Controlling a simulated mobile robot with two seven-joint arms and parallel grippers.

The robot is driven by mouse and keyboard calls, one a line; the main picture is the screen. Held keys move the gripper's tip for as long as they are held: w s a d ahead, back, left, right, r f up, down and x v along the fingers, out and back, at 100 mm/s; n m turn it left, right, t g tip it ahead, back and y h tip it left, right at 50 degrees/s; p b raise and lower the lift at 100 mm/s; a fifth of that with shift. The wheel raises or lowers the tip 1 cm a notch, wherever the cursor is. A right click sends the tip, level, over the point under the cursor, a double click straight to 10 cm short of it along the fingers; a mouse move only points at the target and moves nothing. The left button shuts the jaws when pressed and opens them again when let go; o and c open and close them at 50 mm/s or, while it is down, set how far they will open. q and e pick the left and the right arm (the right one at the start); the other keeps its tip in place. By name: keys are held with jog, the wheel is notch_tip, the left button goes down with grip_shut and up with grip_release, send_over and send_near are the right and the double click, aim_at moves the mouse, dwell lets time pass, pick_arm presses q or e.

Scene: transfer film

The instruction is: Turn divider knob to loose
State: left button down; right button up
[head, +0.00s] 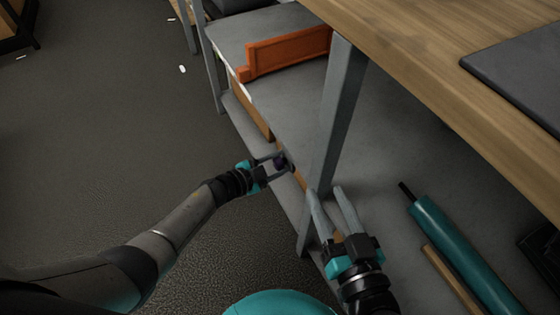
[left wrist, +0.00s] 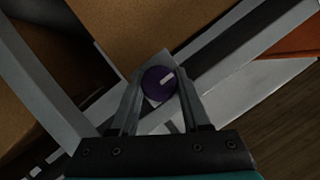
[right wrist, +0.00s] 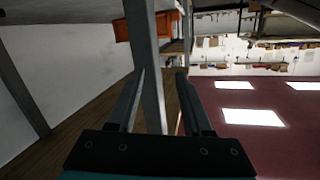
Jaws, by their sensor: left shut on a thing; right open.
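The divider knob (left wrist: 159,83) is a round purple-black disc with a pale mark on its face. In the left wrist view it sits between my left fingertips, in front of a pale plate. My left gripper (head: 285,163) is shut on it at the front edge of the shelf; the knob (head: 279,161) is partly hidden by the fingers in the head view. My right gripper (head: 330,192) is open and empty, beside the grey table leg. In the right wrist view the grey post stands between and beyond my right gripper's fingers (right wrist: 158,78).
A grey table leg (head: 338,115) stands between my two grippers. An orange divider (head: 288,52) stands on the grey shelf (head: 270,27). A teal tube (head: 455,245) lies at the right under the wooden tabletop (head: 440,40). Open floor (head: 110,120) lies to the left.

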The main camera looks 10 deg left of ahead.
pick_arm(q)
jog(key=shift+r+g+p, duration=0.1)
jog(key=shift+g+p, duration=0.2)
jog(key=shift+a+n+g+h+p, duration=0.1)
jog(key=shift+n+g+h+p, duration=0.3)
jog(key=shift+n, duration=0.8)
jog(key=shift+n+g, duration=0.4)
jog(key=shift+n, duration=0.1)
jog(key=shift+n+g+h, duration=0.3)
jog(key=shift+n+g, duration=0.1)
pick_arm(e)
jog(key=d+g, duration=0.1)
jog(key=w+d+f+g+h, duration=0.1)
jog(key=shift+f+n+g, duration=0.3)
jog(key=shift+g, duration=0.1)
jog(key=shift+r, duration=0.15)
pick_arm(q)
jog(key=c, duration=0.7)
grip_release()
pick_arm(e)
jog(key=shift+a, duration=0.1)
